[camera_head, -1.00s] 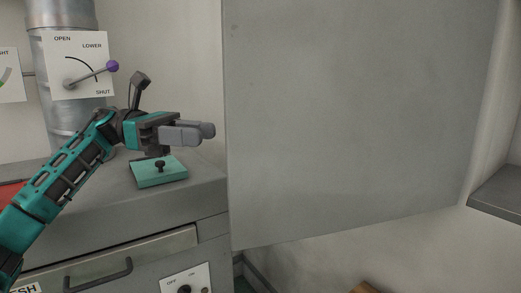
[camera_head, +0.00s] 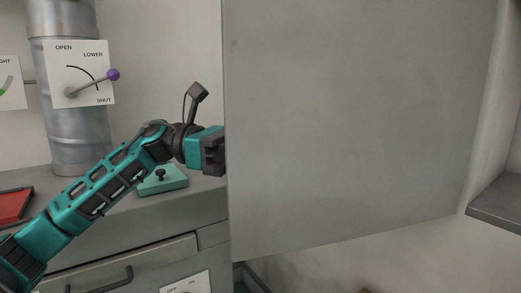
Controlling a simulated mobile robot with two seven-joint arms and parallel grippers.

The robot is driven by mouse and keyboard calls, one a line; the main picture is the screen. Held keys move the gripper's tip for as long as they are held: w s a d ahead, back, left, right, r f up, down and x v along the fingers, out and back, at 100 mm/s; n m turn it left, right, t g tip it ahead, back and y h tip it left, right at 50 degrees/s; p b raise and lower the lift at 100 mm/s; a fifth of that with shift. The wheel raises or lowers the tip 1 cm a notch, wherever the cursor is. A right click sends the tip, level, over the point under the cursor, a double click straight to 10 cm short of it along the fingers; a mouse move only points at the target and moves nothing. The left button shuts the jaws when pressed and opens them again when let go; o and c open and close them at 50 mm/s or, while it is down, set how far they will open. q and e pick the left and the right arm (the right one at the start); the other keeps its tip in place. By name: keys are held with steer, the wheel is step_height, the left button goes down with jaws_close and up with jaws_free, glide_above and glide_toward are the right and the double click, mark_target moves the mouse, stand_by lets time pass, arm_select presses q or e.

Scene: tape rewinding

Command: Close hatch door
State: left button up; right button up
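The hatch door, a large flat grey panel (camera_head: 350,120), stands open and fills the right half of the head view. Its left edge is free and upright, and its right edge lies towards the wall. My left gripper (camera_head: 217,156) comes in from the left and is at the door's left edge. Its fingers are hidden behind the door, so I cannot tell whether they touch it or how far apart they are. My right gripper is not in view.
A grey counter (camera_head: 105,225) with a drawer lies below my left arm. A teal block with a black knob (camera_head: 162,180) and a red item (camera_head: 14,205) sit on it. A metal pipe (camera_head: 80,140) carries a lever plate (camera_head: 80,75). A grey shelf (camera_head: 500,205) juts out at right.

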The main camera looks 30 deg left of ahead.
arm_select(q)
steer(key=shift+c, duration=0.4)
jaws_close()
